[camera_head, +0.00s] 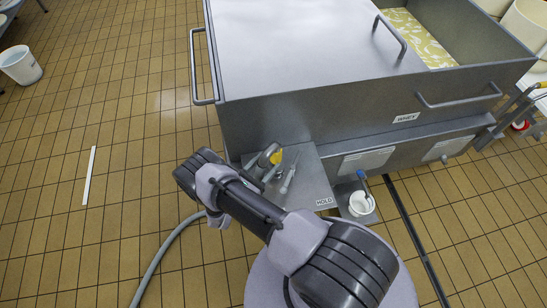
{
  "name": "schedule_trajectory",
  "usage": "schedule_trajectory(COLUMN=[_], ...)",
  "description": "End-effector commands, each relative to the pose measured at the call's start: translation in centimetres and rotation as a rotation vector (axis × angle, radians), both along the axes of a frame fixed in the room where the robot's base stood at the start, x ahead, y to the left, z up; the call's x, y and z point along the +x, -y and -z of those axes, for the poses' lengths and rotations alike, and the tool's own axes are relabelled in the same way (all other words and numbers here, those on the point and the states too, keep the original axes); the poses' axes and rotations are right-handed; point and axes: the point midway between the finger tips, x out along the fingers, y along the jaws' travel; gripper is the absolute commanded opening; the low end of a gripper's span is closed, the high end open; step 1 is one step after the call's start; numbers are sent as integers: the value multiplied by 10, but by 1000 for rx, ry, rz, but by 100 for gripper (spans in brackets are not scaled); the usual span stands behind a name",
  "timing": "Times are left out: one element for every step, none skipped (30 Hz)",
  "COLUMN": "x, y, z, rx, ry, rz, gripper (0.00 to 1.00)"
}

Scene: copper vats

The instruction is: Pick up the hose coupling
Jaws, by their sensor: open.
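A small steel shelf (309,194) marked HOLD juts from the front of the large steel vat. On it lies a short grey piece with a yellow part (270,156), close to the vat wall; it may be the hose coupling, but it is too small to be sure. A thin pale tool (289,179) lies to its right. My dark and pale grey arm crosses the front of the shelf and hides its left part.
The steel vat (270,125) with handles and a WHEY label fills the upper middle. A white pot (361,203) with a blue-handled brush stands right of the shelf. A grey hose (160,254) runs over the tiled floor. A white bucket (20,65) stands far left; floor there is mostly clear.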

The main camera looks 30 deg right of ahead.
Motion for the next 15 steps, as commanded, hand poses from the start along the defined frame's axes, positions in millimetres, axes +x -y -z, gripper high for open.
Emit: schedule_trajectory(x=[1, 2, 5, 7, 9, 10, 11, 12, 12, 12, 12, 12, 12, 12, 12], y=[12, 18, 25, 29, 33, 36, 38, 38, 39, 38, 38, 38, 38, 38, 38], z=[1, 2, 2, 2, 2, 1, 1, 1, 1, 1, 1, 0, 0, 0, 0], rx=[-1, -1, 0, 0, 0, 0, 0, 0, 0, 0, 0, 0, 0, 0, 0], ry=[-2, -2, -1, 0, 0, -1, -1, -1, -1, -1, -1, -1, -1, -1, -1], rz=[6, 6, 6, 5, 5, 4, 3, 2, 2, 1, 1, 1, 1, 1, 1], gripper=[58, 58, 58, 58, 58, 58, 58, 58, 58, 58, 58, 58, 58, 52, 44])
